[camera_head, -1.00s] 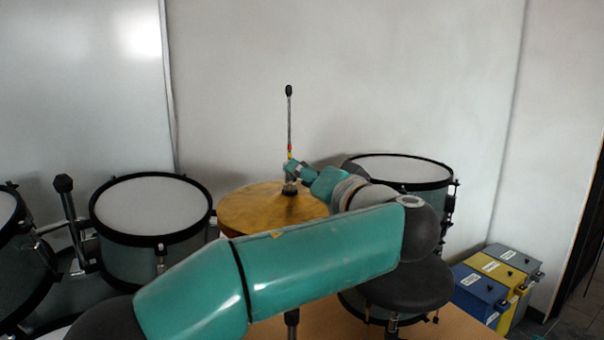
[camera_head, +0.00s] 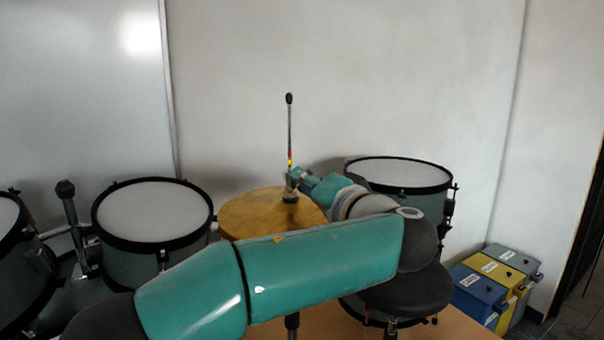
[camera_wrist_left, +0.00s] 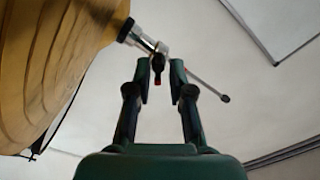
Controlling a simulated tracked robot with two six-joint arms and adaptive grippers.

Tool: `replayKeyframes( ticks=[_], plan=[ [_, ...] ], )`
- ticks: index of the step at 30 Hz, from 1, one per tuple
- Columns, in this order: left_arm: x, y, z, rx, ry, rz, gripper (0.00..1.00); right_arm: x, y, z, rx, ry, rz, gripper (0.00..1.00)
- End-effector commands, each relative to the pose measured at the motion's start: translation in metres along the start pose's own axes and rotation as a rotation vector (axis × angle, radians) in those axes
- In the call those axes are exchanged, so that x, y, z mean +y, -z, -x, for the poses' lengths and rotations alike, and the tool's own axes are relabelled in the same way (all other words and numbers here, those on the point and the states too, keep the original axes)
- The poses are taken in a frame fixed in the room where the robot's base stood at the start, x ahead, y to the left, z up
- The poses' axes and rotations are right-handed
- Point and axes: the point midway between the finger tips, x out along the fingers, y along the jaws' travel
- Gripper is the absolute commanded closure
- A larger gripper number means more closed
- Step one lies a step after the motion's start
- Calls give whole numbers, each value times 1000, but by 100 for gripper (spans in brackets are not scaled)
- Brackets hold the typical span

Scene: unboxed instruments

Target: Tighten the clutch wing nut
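The golden cymbal (camera_head: 262,215) lies flat on its stand, with a thin upright rod (camera_head: 289,128) above it ending in a black tip. The clutch (camera_head: 290,196) sits on the rod just above the cymbal. A small red and yellow part shows on the rod. My left gripper (camera_head: 291,177) is at the rod, just above the clutch. In the left wrist view its fingers (camera_wrist_left: 160,73) are apart, on either side of a small dark part with a red end (camera_wrist_left: 158,66), likely the wing nut, with gaps beside it. My right gripper is out of view.
A drum (camera_head: 150,212) stands left of the cymbal and another drum (camera_head: 400,172) behind my arm on the right. A black round seat (camera_head: 405,290) is near the front right. Blue, yellow and grey boxes (camera_head: 497,285) stand at the right.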

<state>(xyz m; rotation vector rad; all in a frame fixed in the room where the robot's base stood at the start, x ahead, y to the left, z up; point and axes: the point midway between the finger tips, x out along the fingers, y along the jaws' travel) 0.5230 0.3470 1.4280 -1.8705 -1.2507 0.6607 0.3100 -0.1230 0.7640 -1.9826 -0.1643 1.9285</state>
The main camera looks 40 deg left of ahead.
Motion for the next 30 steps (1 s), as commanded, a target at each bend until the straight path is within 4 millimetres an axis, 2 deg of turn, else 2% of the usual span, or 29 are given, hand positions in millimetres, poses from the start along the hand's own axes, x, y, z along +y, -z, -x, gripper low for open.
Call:
replayKeyframes(
  ticks=[1,3,19,30],
  plan=[
    [1,-1,0,0,0,2,67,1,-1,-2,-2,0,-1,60],
    [1,-1,0,0,0,3,60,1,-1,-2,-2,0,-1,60],
    [2,0,3,1,0,5,60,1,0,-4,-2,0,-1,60],
    [3,-1,37,2,-1,5,60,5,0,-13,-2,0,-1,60]
  ],
)
